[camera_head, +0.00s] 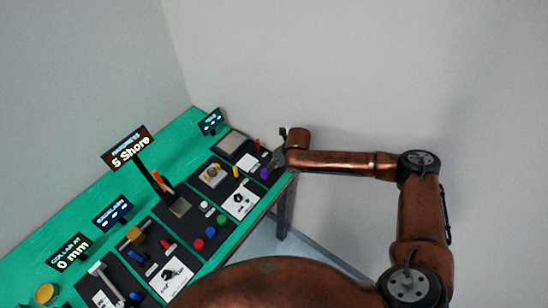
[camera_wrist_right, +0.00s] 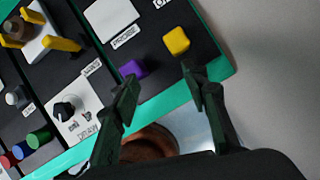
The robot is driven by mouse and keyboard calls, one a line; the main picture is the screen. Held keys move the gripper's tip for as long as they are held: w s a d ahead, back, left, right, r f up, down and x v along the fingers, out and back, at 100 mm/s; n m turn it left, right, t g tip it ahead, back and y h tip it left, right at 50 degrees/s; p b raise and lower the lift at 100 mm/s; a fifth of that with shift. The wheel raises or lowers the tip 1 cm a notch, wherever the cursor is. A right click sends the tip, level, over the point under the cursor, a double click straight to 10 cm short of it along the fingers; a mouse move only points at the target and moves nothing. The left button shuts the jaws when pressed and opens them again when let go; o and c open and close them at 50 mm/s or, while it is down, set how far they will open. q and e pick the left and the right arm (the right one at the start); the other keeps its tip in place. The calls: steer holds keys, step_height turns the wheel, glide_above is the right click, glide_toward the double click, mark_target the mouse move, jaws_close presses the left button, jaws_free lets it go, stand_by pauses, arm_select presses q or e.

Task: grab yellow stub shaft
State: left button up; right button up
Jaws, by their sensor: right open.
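A short yellow piece (camera_wrist_right: 176,40), which looks like the yellow stub shaft, stands on a dark panel near the board's edge in the right wrist view. In the head view I cannot make it out beside my gripper. My right gripper (camera_wrist_right: 160,78) is open and empty. Its fingertips point toward the yellow piece, with the right fingertip just below it in the picture. A purple piece (camera_wrist_right: 133,68) is close to the left fingertip. In the head view my right gripper (camera_head: 277,160) is over the far right end of the bench. My left gripper does not show.
A longer yellow part (camera_wrist_right: 62,43) lies by a white fixture, also in the head view (camera_head: 237,171). The green bench (camera_head: 193,116) carries display signs (camera_head: 127,150).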

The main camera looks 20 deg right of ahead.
mark_target(278, 169)
steer(key=w+d+b, duration=0.2)
steer(key=w+b, duration=0.1)
steer(key=shift+f+n, duration=0.4)
steer(key=shift+w+a+f+b, duration=0.15)
steer(key=shift+w+f+b, duration=0.2)
steer(key=shift+b, duration=0.45)
steer(key=b+x, duration=0.4)
steer(key=b, duration=0.1)
steer(key=shift+w, duration=0.2)
steer(key=shift+w+f+b, duration=0.15)
steer(key=shift+b, duration=0.15)
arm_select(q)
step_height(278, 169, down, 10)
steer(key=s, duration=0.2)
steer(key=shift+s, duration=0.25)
arm_select(e)
steer(key=shift+r, duration=0.2)
steer(key=shift+c, duration=0.5)
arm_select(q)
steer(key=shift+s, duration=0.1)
arm_select(e)
jaws_close()
